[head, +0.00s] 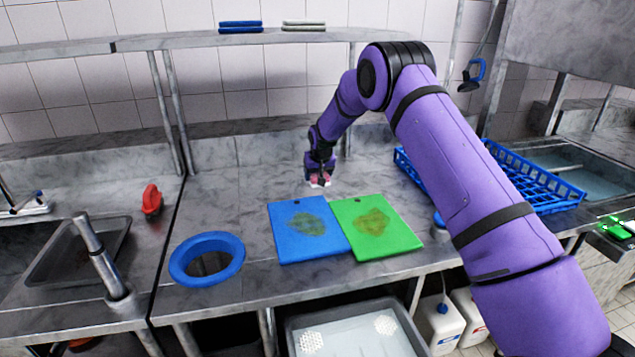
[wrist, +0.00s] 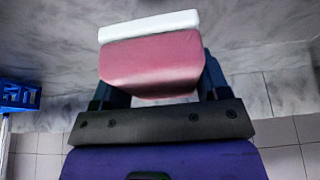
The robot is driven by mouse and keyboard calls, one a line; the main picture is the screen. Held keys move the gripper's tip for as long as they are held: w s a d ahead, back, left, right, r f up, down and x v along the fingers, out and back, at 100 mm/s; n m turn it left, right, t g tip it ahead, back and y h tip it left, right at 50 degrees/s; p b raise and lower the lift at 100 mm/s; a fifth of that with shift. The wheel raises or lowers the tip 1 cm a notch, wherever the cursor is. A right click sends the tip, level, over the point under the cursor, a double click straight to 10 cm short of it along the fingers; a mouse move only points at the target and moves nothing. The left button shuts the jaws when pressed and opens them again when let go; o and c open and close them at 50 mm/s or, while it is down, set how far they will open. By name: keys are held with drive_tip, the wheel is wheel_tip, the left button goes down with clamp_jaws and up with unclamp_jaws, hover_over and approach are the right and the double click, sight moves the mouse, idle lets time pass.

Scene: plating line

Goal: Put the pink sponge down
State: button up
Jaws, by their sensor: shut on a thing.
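My gripper (head: 319,179) is at the back of the steel counter, behind the two cutting boards. It is shut on the pink sponge (wrist: 150,62), which has a white layer (wrist: 148,26) along its outer side. In the wrist view the sponge fills the space between the fingers. In the head view the sponge (head: 314,181) is small and partly hidden by the gripper. Whether its lower side touches the counter cannot be told.
A blue board (head: 287,244) and a green board (head: 401,239), both stained, lie in front. A blue-rimmed hole (head: 180,261) is at left, a blue rack (head: 552,192) at right. A red object (head: 152,199) lies further left. Bare counter (head: 235,200) lies left of the gripper.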

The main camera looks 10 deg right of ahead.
drive_tip(key=shift+w+d, duration=0.1)
drive_tip(key=shift+w, duration=0.3)
drive_tip(key=shift+w+f, duration=0.15)
drive_tip(key=shift+f, duration=1.65)
drive_tip(key=shift+f, duration=0.45)
drive_tip(key=o, duration=0.8)
drive_tip(key=shift+r, duration=0.1)
